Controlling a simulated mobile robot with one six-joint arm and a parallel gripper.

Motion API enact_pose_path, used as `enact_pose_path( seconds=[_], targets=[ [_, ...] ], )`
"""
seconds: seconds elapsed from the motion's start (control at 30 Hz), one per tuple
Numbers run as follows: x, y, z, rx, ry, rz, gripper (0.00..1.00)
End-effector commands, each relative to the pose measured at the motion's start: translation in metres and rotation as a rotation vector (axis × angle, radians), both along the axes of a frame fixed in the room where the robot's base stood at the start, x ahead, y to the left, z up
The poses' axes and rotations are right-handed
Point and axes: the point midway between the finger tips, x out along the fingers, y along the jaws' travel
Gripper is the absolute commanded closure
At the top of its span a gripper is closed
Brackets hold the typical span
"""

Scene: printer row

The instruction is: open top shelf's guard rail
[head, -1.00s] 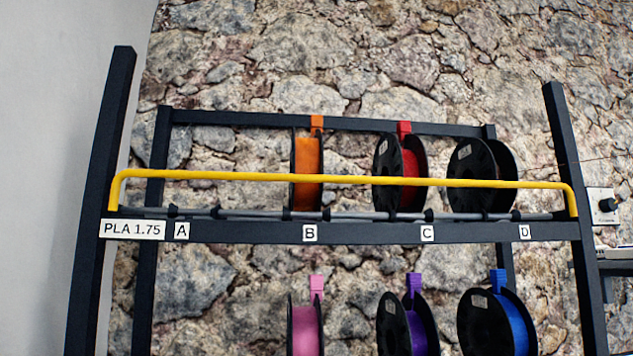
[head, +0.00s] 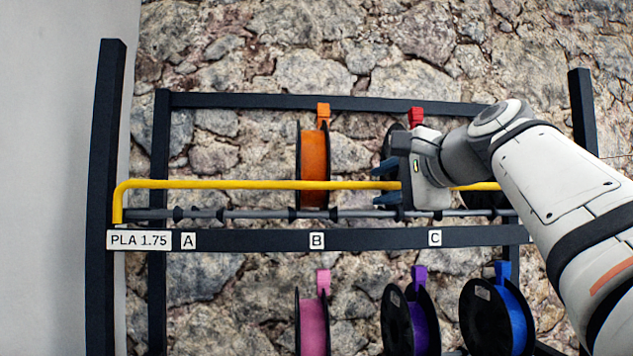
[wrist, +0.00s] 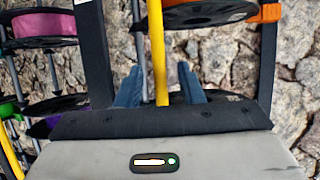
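The yellow guard rail (head: 240,185) runs across the front of the top shelf, its left end bent down to the shelf near the PLA 1.75 label (head: 139,240). My gripper (head: 384,182) is at the rail between labels B and C. In the wrist view, the rail (wrist: 157,45) passes between the two blue fingers of my gripper (wrist: 160,88), with a gap on each side. The gripper is open. My arm hides the right part of the rail.
An orange spool (head: 314,165) stands behind the rail, left of my gripper. A black spool with a red clip (head: 416,116) is mostly hidden behind the gripper. Pink (head: 313,325), purple (head: 419,328) and blue (head: 511,320) spools are on the lower shelf. A stone wall is behind.

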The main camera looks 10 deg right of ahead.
Motion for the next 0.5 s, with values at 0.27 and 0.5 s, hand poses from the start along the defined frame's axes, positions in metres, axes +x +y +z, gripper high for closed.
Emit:
enact_pose_path(
  seconds=[0.27,0.5],
  targets=[
    [0.027,0.012,-0.005,-0.001,0.001,0.0,0.66],
    [0.03,0.013,-0.006,-0.003,0.0,0.0,0.66]
  ],
)
